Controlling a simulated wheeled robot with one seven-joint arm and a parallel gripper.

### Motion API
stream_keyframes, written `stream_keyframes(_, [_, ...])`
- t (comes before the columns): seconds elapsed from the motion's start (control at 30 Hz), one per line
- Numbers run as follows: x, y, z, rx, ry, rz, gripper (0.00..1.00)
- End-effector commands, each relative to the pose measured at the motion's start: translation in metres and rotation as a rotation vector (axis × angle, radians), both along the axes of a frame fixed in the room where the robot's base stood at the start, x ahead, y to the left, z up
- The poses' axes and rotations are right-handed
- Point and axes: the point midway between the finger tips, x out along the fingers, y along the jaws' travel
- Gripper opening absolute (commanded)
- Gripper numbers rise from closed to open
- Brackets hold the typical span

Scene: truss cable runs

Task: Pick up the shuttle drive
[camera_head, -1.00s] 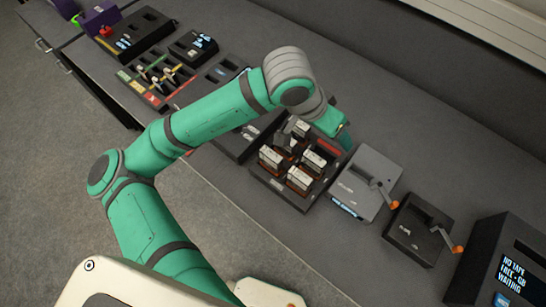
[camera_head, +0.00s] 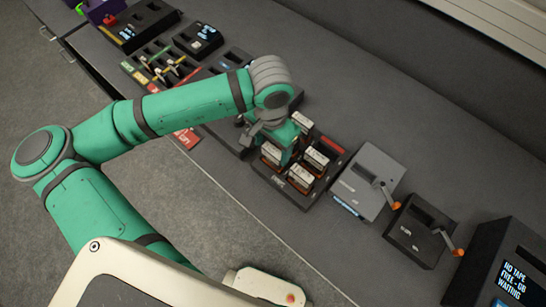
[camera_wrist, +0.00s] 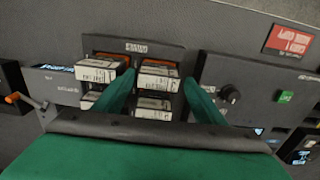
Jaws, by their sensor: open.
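Several boxy drives with white labels and brown sides stand in a dark tray (camera_head: 265,196); the labels are too small to read, so I cannot tell which is the shuttle drive. My gripper (camera_head: 286,152) points down over the tray's left part in the head view. In the wrist view my gripper (camera_wrist: 157,88) is open, with one green finger on each side of the right column of drives. An upper drive (camera_wrist: 158,76) and a lower drive (camera_wrist: 153,108) show between the fingers. Two more drives, one upper (camera_wrist: 97,70), stand beyond the left finger. I cannot tell whether the fingers touch anything.
A grey box with an orange-tipped crank (camera_head: 364,180) stands right of the tray, then a black crank box (camera_head: 417,230) and a display unit (camera_head: 510,265). A dark unit with a knob (camera_wrist: 230,94) adjoins the other side. Bench behind is clear.

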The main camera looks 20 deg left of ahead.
Motion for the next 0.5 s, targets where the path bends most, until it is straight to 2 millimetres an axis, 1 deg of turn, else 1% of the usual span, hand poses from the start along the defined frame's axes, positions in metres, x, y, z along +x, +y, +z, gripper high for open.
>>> stream_keyframes(0.07, [0.001,-0.001,-0.006,0.001,0.002,0.0,0.64])
stream_keyframes(0.3, [0.004,-0.003,-0.038,0.0,0.002,0.001,0.64])
stream_keyframes(0.4, [0.004,-0.003,-0.048,-0.001,0.001,0.003,0.64])
stream_keyframes(0.5, [0.003,-0.002,-0.052,-0.001,0.001,0.005,0.64])
